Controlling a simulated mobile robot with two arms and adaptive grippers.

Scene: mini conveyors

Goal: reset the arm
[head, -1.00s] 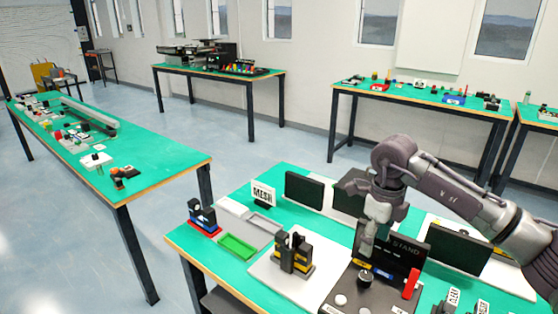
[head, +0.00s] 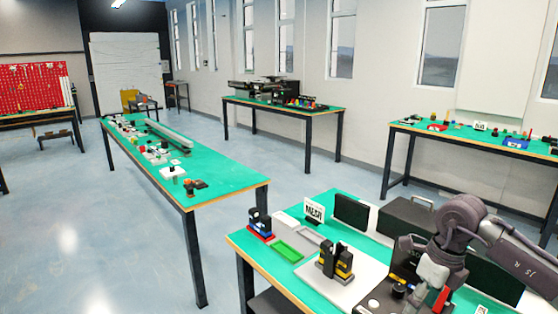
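My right arm comes in from the right edge over the near green table (head: 272,258). Its gripper (head: 418,285) hangs low over a dark control box (head: 375,301), and its fingers overlap the box in the picture, so I cannot tell whether they are open or touching anything. My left arm and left gripper are not in view.
The near table holds a "MESH" sign (head: 314,211), a green tray (head: 287,251), a black and yellow device (head: 336,262) and dark panels (head: 351,211). A long green table (head: 222,181) stands left. The floor (head: 90,225) at left is clear.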

